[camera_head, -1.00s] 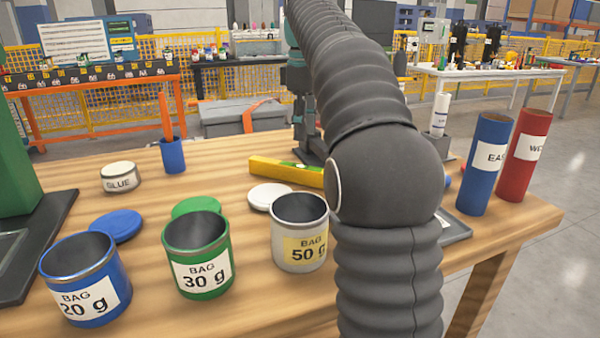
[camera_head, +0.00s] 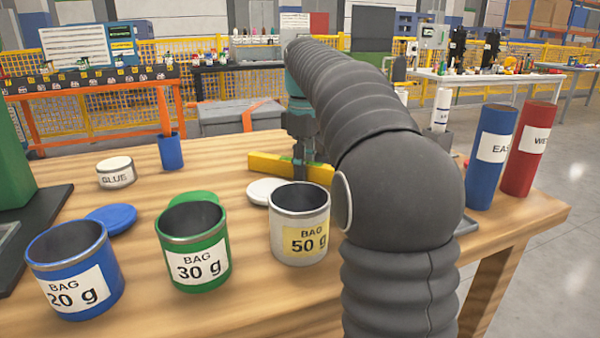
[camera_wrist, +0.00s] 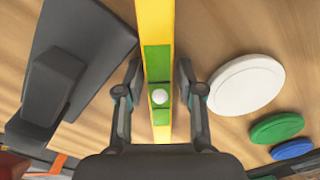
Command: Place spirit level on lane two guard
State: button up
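The yellow spirit level (camera_head: 264,165) lies on the wooden table behind the 50 g tin. It also shows in the wrist view (camera_wrist: 154,22), running up the picture with a green window and a round white spot. My gripper (camera_wrist: 160,82) is open, with one finger on each side of the level and a gap visible on both sides. In the head view, my gripper (camera_head: 305,155) is down at the level's right part, partly hidden by my arm. I cannot pick out the lane two guard in either view.
Blue (camera_head: 75,270), green (camera_head: 195,250) and white (camera_head: 300,225) tins stand at the front, with lids behind them. A glue tin (camera_head: 116,172), a blue cup (camera_head: 170,152), and blue (camera_head: 490,160) and red (camera_head: 530,150) tubes stand around. A dark grey object (camera_wrist: 55,85) lies left of the level.

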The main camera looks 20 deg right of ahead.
grip_shut()
jog(key=shift+r, duration=0.15)
